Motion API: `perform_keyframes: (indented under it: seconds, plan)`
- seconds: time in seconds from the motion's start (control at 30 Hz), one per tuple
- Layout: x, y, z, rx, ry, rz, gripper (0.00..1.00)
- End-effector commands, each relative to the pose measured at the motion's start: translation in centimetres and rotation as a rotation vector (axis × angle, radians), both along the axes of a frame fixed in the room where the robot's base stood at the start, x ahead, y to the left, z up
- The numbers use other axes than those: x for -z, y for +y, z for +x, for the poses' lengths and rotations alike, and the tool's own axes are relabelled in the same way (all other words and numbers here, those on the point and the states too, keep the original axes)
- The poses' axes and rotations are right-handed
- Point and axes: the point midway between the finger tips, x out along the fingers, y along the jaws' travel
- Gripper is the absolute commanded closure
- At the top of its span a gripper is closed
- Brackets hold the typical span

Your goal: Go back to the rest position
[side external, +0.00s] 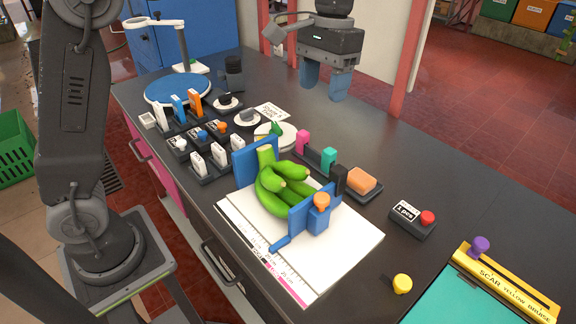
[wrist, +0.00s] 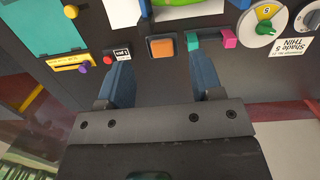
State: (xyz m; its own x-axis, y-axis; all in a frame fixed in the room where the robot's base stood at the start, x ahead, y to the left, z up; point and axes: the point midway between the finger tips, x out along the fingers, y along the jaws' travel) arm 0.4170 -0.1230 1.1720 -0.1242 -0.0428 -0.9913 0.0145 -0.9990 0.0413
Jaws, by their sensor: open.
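My gripper (side external: 327,80) hangs over the far side of the dark counter (side external: 470,195) in the side external view, fingers pointing down. Its two blue fingers are apart with nothing between them. In the wrist view my gripper (wrist: 164,85) also shows open and empty, above the counter near its edge. A bunch of green bananas (side external: 280,188) sits in a blue clamp (side external: 312,212) on a white board (side external: 350,245), well away from my gripper. Part of something green also shows at the top of the wrist view (wrist: 190,3).
Several small switches and holders stand at the left, beside a blue round plate (side external: 178,88). A red post (side external: 408,60) rises behind the counter. Air around my gripper looks clear.

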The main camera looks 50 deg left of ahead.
Motion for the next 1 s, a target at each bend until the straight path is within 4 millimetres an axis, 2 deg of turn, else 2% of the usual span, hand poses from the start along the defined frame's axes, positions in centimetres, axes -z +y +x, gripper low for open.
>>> perform_keyframes:
  seconds: [0.03, 0.1, 0.27, 0.47, 0.6, 0.8, 1.0]
  plan:
    - [-0.9, 0.9, -1.6, -0.004, -0.046, -0.003, 0.40]
    - [-1.5, 1.8, -3.7, -0.006, -0.106, -0.004, 0.40]
    - [-1.8, 3.8, -8.6, -0.009, -0.246, -0.004, 0.40]
    - [0.0, 5.8, -14.9, -0.008, -0.418, 0.011, 0.40]
    - [2.1, 6.8, -18.4, -0.004, -0.521, 0.026, 0.40]
    - [4.5, 7.3, -21.0, 0.000, -0.604, 0.041, 0.40]
    - [4.9, 7.4, -21.4, 0.001, -0.618, 0.045, 0.40]
